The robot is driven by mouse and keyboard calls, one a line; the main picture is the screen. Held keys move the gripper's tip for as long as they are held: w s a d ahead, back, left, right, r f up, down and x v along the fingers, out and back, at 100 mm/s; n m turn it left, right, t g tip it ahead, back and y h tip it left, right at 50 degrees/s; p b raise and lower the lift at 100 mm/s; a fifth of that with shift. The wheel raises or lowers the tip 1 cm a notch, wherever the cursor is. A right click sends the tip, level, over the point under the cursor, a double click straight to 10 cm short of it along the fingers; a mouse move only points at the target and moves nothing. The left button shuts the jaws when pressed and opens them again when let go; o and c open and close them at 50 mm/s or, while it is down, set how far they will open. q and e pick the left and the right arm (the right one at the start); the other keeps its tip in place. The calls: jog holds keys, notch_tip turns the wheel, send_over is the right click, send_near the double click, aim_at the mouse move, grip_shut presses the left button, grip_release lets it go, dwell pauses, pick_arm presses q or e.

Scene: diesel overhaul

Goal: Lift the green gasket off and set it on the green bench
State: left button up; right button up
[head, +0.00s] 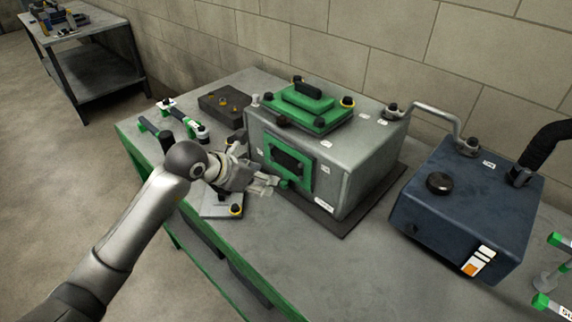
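The green gasket (303,174) is a rectangular frame standing upright on the front face of the grey metal housing (362,165), around a dark opening. A small green tab (284,184) juts out at its lower left corner. My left gripper (274,183) is in front of that corner, its fingertips close to the tab. I cannot tell whether they touch it or are closed on it. The green bench (262,252) is the grey-topped table with green edges under the housing. My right gripper is not in view.
A green cover (310,108) sits on top of the housing. A grey plate (222,206) lies below my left gripper. A dark block (224,104) and green-handled tools (150,128) lie at the left. A blue tank (455,215) with a pipe stands at the right. The bench front is clear.

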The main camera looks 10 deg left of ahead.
aim_at(282, 184)
pick_arm(q)
jog(key=x, duration=0.4)
jog(key=shift+d+p, duration=0.1)
jog(key=shift+p, duration=0.2)
jog(key=p+x, duration=0.2)
jog(key=x, duration=0.2)
jog(key=shift+f, duration=0.2)
jog(key=shift+w+d+f, duration=0.2)
jog(key=shift+f, duration=0.15)
jog(key=shift+c, duration=0.4)
grip_shut()
